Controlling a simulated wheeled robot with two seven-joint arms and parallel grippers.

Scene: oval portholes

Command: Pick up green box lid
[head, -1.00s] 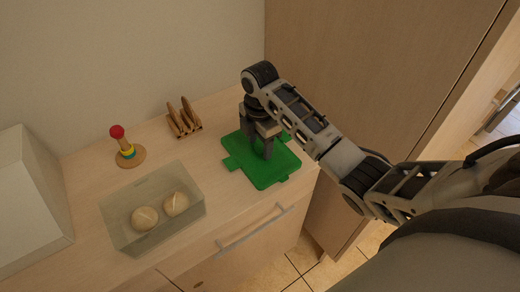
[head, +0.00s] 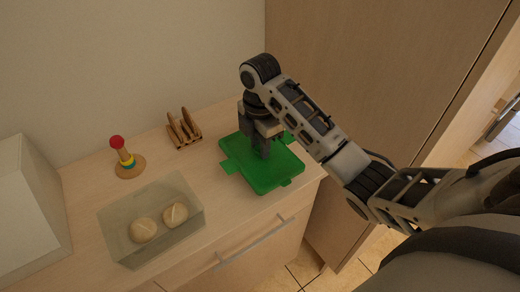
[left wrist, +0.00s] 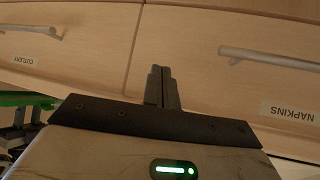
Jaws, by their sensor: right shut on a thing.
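The green box lid (head: 270,179) is a flat green panel with small tabs on its edges, at the right end of the wooden counter in the head view. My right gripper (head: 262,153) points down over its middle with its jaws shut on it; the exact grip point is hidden. The lid appears just above the counter. A green edge (left wrist: 28,98), probably the lid, shows at the left of the left wrist view. My left gripper (left wrist: 162,88) is shut and empty in front of the drawers; it is out of the head view.
A clear box (head: 122,249) with two bread rolls stands at the front left. Behind are a ring stacker with a red ball (head: 117,142) and a wooden rack (head: 184,130). A white box (head: 28,215) stands at far left. A tall cabinet (head: 370,75) borders the right.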

